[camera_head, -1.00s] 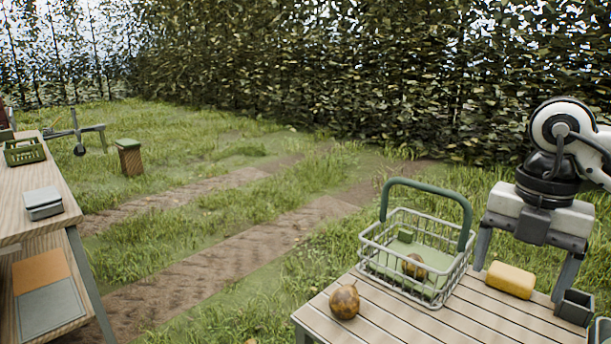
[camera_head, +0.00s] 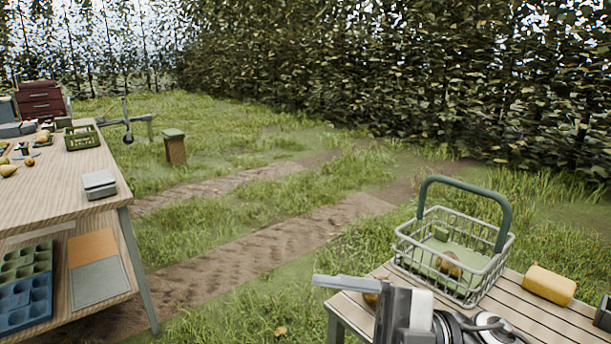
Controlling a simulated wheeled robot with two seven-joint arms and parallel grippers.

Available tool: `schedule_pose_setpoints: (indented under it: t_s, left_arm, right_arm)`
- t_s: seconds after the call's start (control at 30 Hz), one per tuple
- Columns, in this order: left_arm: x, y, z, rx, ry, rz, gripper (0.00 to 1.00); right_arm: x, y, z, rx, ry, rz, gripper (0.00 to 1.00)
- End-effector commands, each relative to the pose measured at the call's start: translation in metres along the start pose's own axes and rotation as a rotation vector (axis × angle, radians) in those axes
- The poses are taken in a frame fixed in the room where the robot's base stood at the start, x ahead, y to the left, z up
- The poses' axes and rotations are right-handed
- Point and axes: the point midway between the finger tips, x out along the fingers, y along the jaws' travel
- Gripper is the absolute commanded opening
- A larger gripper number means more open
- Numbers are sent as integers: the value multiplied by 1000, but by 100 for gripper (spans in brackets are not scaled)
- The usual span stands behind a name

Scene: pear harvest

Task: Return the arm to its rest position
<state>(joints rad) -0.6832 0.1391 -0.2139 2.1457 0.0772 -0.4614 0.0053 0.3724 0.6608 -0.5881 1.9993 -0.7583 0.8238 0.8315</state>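My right gripper (camera_head: 335,283) is low at the right, seen from the side over the near left corner of the slatted table (camera_head: 540,315). One finger points left; the other is not clearly seen, so its opening cannot be told. A brown pear (camera_head: 371,299) shows only partly behind it; contact cannot be told. A wire basket (camera_head: 465,284) with a green handle stands on the table, apart from the gripper, with a pear (camera_head: 449,263) inside. My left gripper is not in view.
A yellow block (camera_head: 549,284) lies right of the basket. A long wooden table (camera_head: 85,195) at the left holds a green crate (camera_head: 83,138), a grey box (camera_head: 99,184) and several pears. A bin (camera_head: 175,148) stands on the grass. Open grass and a dirt track lie between the tables.

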Motion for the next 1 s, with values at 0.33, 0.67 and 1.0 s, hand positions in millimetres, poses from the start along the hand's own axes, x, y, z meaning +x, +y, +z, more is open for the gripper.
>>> schedule_pose_setpoints:
  t_s: [0.33, 0.67, 1.0]
  left_arm:
    - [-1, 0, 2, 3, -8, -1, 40]
    - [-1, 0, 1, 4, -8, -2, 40]
    - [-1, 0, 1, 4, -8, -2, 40]
  right_arm:
    - [-102, -67, 105, 566, -656, 949, 81]
    - [-164, -229, 108, 1044, -1172, 998, 81]
    - [-167, -247, 104, 1098, -1218, 983, 81]
